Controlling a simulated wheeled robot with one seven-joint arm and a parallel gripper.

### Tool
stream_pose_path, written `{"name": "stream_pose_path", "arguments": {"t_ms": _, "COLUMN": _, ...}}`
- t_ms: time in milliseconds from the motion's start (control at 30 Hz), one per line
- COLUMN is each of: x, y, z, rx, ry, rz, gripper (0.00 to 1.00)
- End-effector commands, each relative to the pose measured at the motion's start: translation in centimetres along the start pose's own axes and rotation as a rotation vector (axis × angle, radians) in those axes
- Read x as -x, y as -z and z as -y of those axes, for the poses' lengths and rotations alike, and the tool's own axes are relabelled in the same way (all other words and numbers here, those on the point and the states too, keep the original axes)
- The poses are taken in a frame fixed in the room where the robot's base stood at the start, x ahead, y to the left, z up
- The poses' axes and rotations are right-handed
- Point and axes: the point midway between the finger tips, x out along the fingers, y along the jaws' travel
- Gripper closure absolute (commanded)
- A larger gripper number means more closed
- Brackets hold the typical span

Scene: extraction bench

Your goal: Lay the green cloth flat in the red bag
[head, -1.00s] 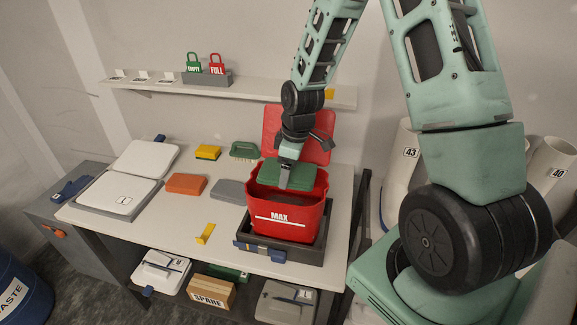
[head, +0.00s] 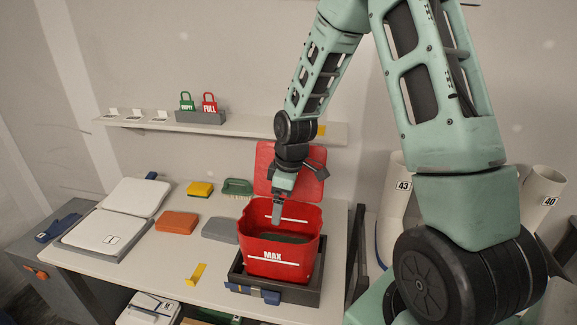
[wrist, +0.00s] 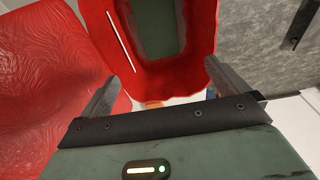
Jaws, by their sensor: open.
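The red bag (head: 275,263), marked MAX, stands open in a dark tray (head: 313,293), its red lid raised behind it. The green cloth (wrist: 152,28) lies inside the bag, low down, and looks flat in the wrist view. In the head view only a dark strip of it (head: 284,237) shows past the bag's front wall, and its edges are partly hidden. My gripper (head: 277,221) is open and empty, pointing down over the bag, apart from the cloth. Its two spread fingers also show in the wrist view (wrist: 160,76).
The raised red lid (head: 262,172) stands close behind my gripper. A shelf (head: 240,130) runs along the wall.

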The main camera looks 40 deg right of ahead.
Motion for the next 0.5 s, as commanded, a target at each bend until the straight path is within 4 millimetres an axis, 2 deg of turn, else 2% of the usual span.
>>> {"name": "stream_pose_path", "arguments": {"t_ms": 500, "x": 11.0, "y": 0.0, "z": -0.1, "rx": -0.001, "ry": -0.007, "rz": -0.003, "gripper": 0.00}}
